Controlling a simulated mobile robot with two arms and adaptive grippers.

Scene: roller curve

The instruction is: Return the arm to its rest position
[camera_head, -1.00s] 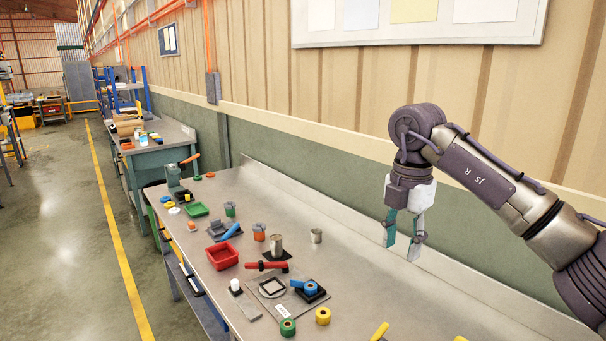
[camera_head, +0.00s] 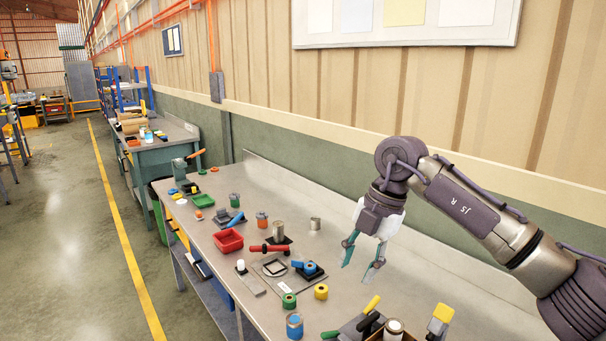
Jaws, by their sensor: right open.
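My right gripper (camera_head: 361,264) hangs from the right arm, which comes in from the right edge. Its two teal-tipped fingers are spread apart with nothing between them. It is over the right part of the grey bench (camera_head: 385,285), to the right of the small cans and tape rolls and apart from them. My left gripper is out of view.
The bench holds a red tray (camera_head: 228,241), a red-handled tool (camera_head: 270,249), a metal can (camera_head: 278,230), a yellow roll (camera_head: 321,291), a green roll (camera_head: 289,300) and a blue can (camera_head: 294,325). Brushes and a jar (camera_head: 393,329) stand at the front. The wall runs behind.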

